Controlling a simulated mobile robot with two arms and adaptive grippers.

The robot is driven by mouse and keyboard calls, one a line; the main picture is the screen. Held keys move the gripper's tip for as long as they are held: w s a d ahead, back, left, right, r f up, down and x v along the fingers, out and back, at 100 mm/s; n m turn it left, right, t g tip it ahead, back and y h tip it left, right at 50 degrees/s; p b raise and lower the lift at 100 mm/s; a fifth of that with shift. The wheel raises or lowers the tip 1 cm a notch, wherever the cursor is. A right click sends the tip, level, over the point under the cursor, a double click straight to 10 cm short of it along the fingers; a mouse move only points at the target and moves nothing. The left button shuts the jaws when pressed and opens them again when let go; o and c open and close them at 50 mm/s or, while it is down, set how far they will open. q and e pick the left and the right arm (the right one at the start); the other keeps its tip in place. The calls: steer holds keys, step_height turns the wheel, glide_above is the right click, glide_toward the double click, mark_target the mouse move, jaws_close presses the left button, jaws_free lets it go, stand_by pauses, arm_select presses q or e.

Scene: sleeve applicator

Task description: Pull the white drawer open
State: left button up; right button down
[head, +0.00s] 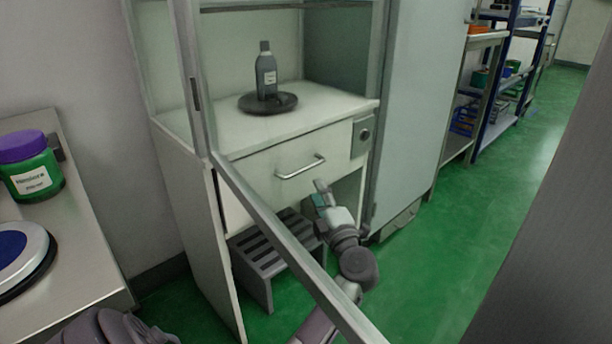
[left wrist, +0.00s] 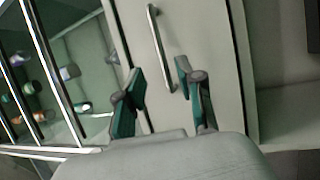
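The white drawer (head: 262,178) sits below the cabinet's counter, and its front looks about flush with the cabinet. Its metal bar handle (head: 300,167) is on the drawer front; in the left wrist view the handle (left wrist: 159,45) lies just beyond the fingertips. My left gripper (head: 320,194) is just below and right of the handle in the head view. Its two dark green fingers (left wrist: 160,72) are apart, with nothing between them. The fingers look clear of the handle, though the exact gap is hard to tell. My right gripper is not in view.
A grey bottle (head: 266,74) stands on a dark round plate (head: 252,106) on the counter. An open door frame (head: 262,213) crosses in front of the cabinet, near my left arm. A slatted grey step (head: 262,262) is below the drawer. Green floor is free at right.

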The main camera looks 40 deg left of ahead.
arm_select(q)
steer(key=b+x, duration=0.2)
steer(key=x, duration=0.7)
steer(key=shift+w+a+b, duration=0.15)
steer(key=shift+a+b, duration=0.2)
steer(key=shift+c, duration=0.3)
jaws_close()
